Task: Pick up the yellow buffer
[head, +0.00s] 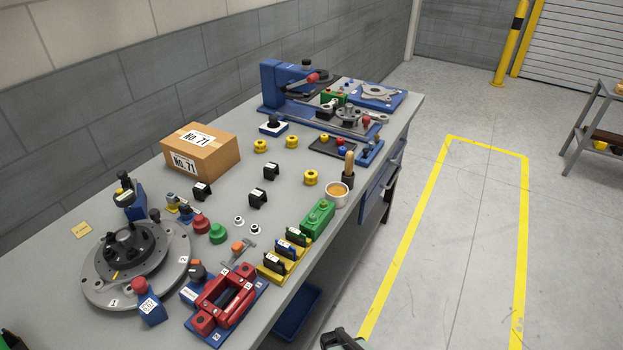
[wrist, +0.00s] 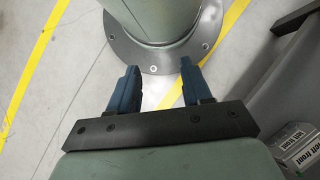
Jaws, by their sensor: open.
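Three round yellow pieces that look like buffers stand on the grey workbench in the head view. One yellow buffer (head: 310,178) stands near the right edge, left of a cup. A second yellow buffer (head: 260,146) stands right of the cardboard box, and a third yellow buffer (head: 291,141) is just right of it. I cannot tell which one the task means. My gripper (wrist: 158,69) is open in the wrist view, its blue fingers apart with nothing between them. It points at the floor and my own base, away from the bench. No yellow buffer shows in the wrist view.
On the workbench (head: 150,180) are a cardboard box (head: 202,151), a cup (head: 336,195), black blocks (head: 264,170), a round grey fixture (head: 105,285) and a red clamp (head: 222,298). A blue press (head: 285,88) stands at the far end. Bare surface surrounds the buffers.

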